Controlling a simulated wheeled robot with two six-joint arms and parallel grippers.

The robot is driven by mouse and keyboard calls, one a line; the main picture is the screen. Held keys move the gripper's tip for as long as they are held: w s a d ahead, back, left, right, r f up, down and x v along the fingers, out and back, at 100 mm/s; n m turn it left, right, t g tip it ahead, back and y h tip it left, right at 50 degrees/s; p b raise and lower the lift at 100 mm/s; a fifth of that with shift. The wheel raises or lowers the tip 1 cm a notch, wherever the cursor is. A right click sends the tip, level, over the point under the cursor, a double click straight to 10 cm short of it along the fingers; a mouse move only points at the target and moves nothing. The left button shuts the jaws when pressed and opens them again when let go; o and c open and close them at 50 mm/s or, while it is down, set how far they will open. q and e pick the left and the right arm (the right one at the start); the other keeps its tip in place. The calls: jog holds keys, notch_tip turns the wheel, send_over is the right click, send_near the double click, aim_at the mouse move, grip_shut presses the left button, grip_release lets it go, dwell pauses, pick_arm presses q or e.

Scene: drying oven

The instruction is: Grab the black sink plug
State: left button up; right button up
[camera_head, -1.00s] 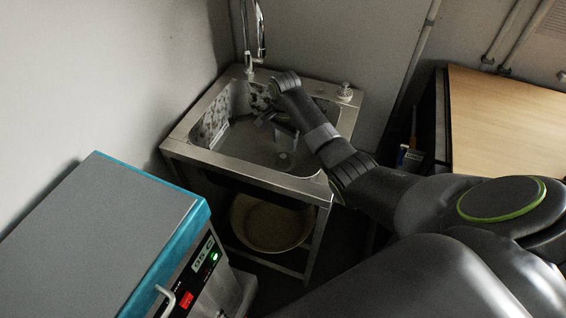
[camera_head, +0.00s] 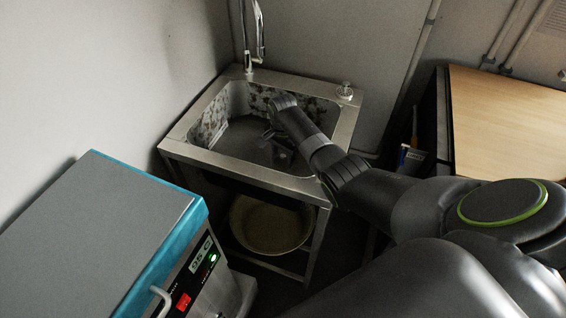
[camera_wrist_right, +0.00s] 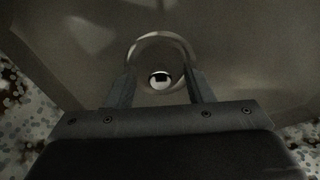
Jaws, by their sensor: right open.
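In the right wrist view a small round piece (camera_wrist_right: 160,79), dark with a bright rim, sits inside a pale ring at the drain (camera_wrist_right: 140,50). It looks like the sink plug, though its black body is hard to make out. My right gripper (camera_wrist_right: 160,72) is open, with one finger on each side of this piece; I cannot tell whether they touch it. In the head view my right gripper (camera_head: 280,148) reaches down into the metal sink (camera_head: 185,133), low over the basin floor. There the drain and plug are mostly hidden by the gripper. My left gripper is not in view.
The sink walls surround my right gripper closely. A faucet (camera_head: 259,40) rises at the back, and a small knob (camera_head: 345,90) stands on the back right rim. A teal-edged oven (camera_head: 120,240) is at the lower left, a wooden table (camera_head: 510,125) at the right.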

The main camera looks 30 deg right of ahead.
aim_at(283, 156)
grip_shut()
jog(key=shift+r, duration=0.15)
notch_tip(283, 156, up, 10)
jog(key=p, duration=0.1)
jog(key=shift+p, duration=0.3)
